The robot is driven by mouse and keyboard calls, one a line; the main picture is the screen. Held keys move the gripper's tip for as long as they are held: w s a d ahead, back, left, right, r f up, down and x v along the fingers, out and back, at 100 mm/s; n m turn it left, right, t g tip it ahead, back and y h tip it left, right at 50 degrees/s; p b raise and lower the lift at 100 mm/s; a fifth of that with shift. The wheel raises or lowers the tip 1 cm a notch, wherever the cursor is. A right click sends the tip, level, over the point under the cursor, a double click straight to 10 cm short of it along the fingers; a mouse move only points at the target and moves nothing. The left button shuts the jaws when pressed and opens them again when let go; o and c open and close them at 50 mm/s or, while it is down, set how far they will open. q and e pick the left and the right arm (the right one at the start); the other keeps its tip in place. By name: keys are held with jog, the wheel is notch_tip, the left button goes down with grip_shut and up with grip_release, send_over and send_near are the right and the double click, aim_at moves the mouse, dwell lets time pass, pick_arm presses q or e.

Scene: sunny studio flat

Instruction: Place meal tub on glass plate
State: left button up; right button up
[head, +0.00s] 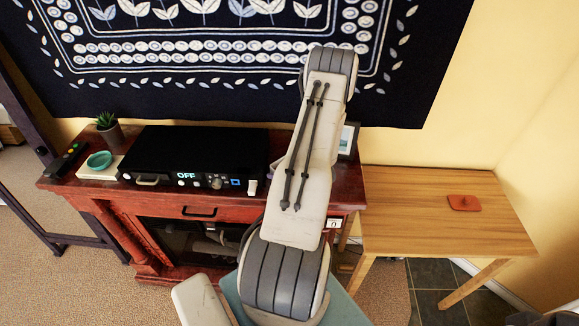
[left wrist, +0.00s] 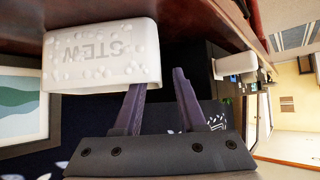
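The meal tub (left wrist: 100,57), white with raised dots and the word STEW, appears upside down in the left wrist view. My arm seems to hide it in the head view. My left gripper (left wrist: 160,78) is open, with its two dark fingers apart. The tub lies mostly to the left of the fingers in that view, near the tip of the left finger; I cannot tell whether they touch. In the head view my left arm hides this gripper. I cannot identify a glass plate for certain. My right gripper is not in view.
A black appliance (head: 195,155) reading OFF stands on the red cabinet (head: 195,205). Left of it are a teal dish (head: 99,160), a plant (head: 108,128) and a remote (head: 66,160). A picture frame (head: 348,140) stands at right. The wooden table (head: 420,220) holds a rust-red piece (head: 464,203).

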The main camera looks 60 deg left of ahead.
pick_arm(q)
jog(key=shift+a+f, duration=0.5)
jog(key=shift+a, duration=0.05)
grip_shut()
jog(key=shift+r, duration=0.1)
dwell(0.9)
